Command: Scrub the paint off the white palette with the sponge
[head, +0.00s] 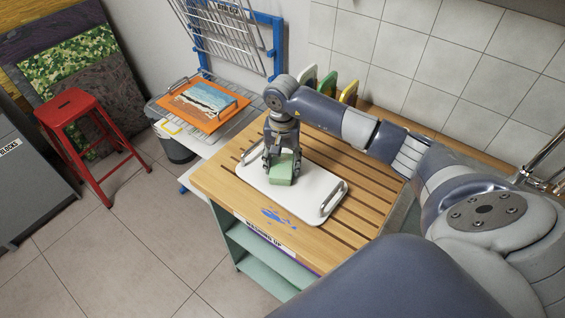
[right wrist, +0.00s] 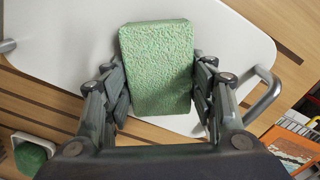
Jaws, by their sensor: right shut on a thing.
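The white palette (head: 307,190) looks like a flat white board with a metal handle at each end. It lies on the slatted wooden worktop. My right gripper (head: 282,164) is shut on the green sponge (head: 281,176) over the palette's left half. In the right wrist view the sponge (right wrist: 157,68) sits between the fingers, with the palette (right wrist: 62,62) behind it. I cannot tell whether the sponge touches the palette. I see no paint on the visible part of the palette; the area under the sponge is hidden. My left gripper is not in view.
Blue paint (head: 279,217) marks the wooden worktop (head: 222,190) by its front edge. A wire drying rack (head: 207,118) with a painting stands at the left. Coloured boards (head: 329,83) stand along the back wall. A red stool (head: 77,108) stands on the floor.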

